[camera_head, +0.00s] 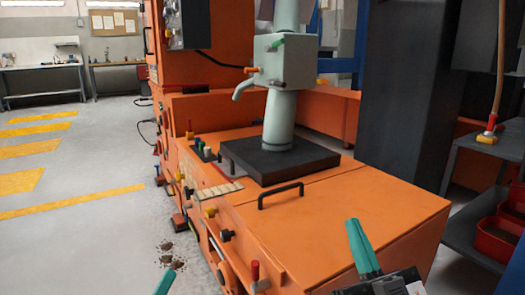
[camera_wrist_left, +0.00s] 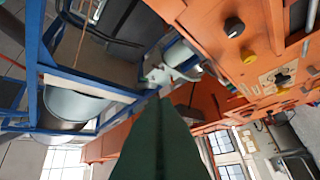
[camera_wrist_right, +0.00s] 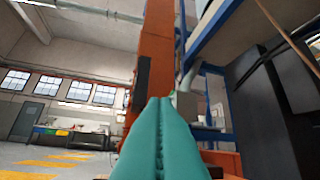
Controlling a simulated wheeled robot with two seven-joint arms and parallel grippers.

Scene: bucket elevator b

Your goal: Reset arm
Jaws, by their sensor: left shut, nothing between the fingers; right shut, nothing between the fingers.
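My right gripper (camera_head: 362,250) shows at the lower right of the head view, with teal fingers pointing up in front of the orange machine's top. In the right wrist view its two teal fingers (camera_wrist_right: 160,105) lie against each other, shut and empty. Only a teal tip of my left gripper (camera_head: 165,283) shows at the bottom of the head view, over the floor left of the machine. In the left wrist view its fingers (camera_wrist_left: 160,105) look dark green, shut with nothing between them. The orange machine (camera_head: 350,212) bears a pale green column (camera_head: 279,120) on a black plate (camera_head: 278,158).
Knobs and levers (camera_head: 212,212) line the machine's left side, and a black handle (camera_head: 281,194) stands on its top. Shelves with red bins (camera_head: 497,241) and a broom (camera_head: 497,75) are at the right. The floor (camera_head: 80,240) at the left is mostly clear.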

